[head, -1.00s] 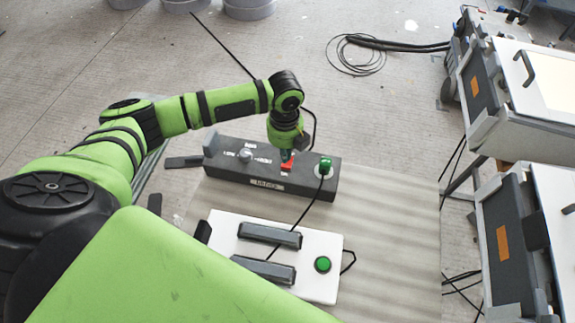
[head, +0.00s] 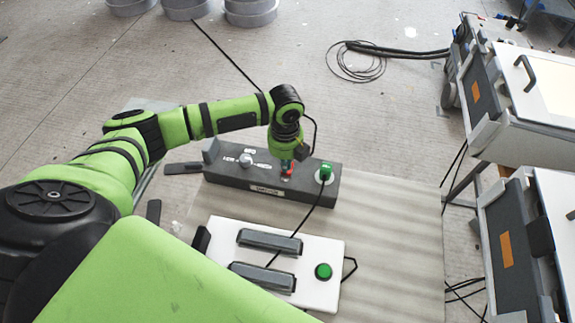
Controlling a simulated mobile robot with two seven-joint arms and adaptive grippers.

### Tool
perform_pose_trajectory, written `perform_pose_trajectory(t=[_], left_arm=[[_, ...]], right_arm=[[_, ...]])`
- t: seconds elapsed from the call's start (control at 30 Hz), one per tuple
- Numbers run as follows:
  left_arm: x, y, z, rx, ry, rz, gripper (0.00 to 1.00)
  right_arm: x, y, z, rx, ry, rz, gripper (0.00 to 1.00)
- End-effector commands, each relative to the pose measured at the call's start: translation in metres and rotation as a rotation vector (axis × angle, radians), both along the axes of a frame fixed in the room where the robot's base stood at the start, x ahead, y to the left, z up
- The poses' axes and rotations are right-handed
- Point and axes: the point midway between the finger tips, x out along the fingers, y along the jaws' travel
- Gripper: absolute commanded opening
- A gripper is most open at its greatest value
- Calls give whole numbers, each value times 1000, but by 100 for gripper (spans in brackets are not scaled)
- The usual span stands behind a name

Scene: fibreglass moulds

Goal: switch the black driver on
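The black driver (head: 225,180) is a long dark box lying on the pale table sheet, in the middle of the head view. It carries a grey knob (head: 246,159), small white markings, a red switch (head: 287,174) and a green plug (head: 326,170) with a black cable. My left gripper (head: 287,165) points down at the red switch and partly hides it. Whether its fingertips touch the switch, and whether they are open or shut, is too small to tell. My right gripper is not in view.
A white box (head: 225,228) with two grey bars and a green button (head: 323,271) lies in front of the driver. The driver's cable crosses it. White-and-grey cabinets (head: 520,100) stand at the right. The table sheet (head: 395,230) is clear right of the white box.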

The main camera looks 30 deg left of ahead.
Motion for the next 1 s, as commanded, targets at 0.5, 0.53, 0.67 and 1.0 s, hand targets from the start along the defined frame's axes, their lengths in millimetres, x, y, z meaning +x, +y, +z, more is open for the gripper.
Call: perform_pose_trajectory(t=[0.5,0.53,0.67,1.0], left_arm=[[0,0,0,0,0,0,0],[0,0,0,0,0,0,0],[0,0,-1,0,0,0,0],[0,0,-6,1,1,0,0]], right_arm=[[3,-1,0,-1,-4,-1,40],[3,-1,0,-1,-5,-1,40],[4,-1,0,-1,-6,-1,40],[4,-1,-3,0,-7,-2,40]])
